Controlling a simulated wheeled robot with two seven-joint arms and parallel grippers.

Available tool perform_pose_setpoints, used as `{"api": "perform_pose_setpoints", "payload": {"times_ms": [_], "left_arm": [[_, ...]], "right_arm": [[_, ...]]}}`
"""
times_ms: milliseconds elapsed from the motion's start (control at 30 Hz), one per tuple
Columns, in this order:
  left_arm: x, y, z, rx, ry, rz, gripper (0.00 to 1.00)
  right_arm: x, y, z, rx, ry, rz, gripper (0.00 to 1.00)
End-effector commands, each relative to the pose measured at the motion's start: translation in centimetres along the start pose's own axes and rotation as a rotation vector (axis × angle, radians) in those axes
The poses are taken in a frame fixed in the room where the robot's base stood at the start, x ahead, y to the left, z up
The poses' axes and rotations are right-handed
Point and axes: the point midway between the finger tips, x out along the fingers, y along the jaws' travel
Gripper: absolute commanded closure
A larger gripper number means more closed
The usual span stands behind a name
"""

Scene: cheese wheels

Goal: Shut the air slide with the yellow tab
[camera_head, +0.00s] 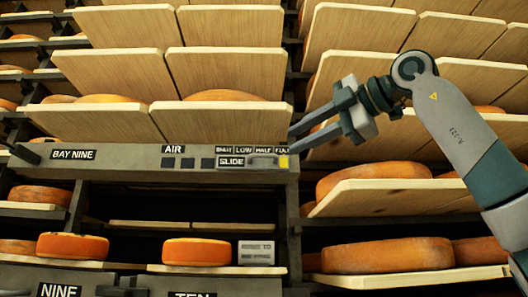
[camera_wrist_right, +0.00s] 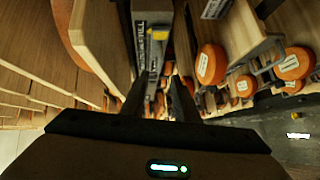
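The air slide (camera_head: 250,162) runs along a grey panel below the labels SHUT, LOW, HALF and FULL. Its yellow tab (camera_head: 283,161) is at the right end, under FULL. The yellow tab (camera_wrist_right: 156,37) also shows in the right wrist view, ahead of the fingertips. My right gripper (camera_head: 293,139) is open and empty, with its fingers pointing left, just above the tab's end of the panel in the picture. In the right wrist view my right gripper (camera_wrist_right: 157,92) has its two fingers apart, not touching the tab. My left gripper is not in view.
The BAY NINE panel (camera_head: 130,169) crosses the rack. Wooden shelves (camera_head: 225,72) stand above it. Cheese wheels (camera_head: 73,246) and a small grey printed block (camera_head: 256,252) sit below. A shelf with a cheese (camera_head: 372,180) lies right of the panel, below my right arm.

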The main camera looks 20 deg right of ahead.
Motion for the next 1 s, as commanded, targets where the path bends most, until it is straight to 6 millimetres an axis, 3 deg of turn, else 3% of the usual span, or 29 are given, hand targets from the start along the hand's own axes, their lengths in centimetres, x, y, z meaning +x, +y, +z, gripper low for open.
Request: {"api": "perform_pose_setpoints", "payload": {"times_ms": [500,700,1000], "left_arm": [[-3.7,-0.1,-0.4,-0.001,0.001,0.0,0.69],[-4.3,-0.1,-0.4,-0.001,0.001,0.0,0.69],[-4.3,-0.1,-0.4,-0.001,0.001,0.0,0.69]], "right_arm": [[9.0,0.2,-0.1,-0.001,0.001,-0.002,0.73],[10.7,0.1,0.0,-0.001,0.0,0.0,0.73],[11.0,0.0,0.0,-0.001,0.0,0.0,0.73]]}}
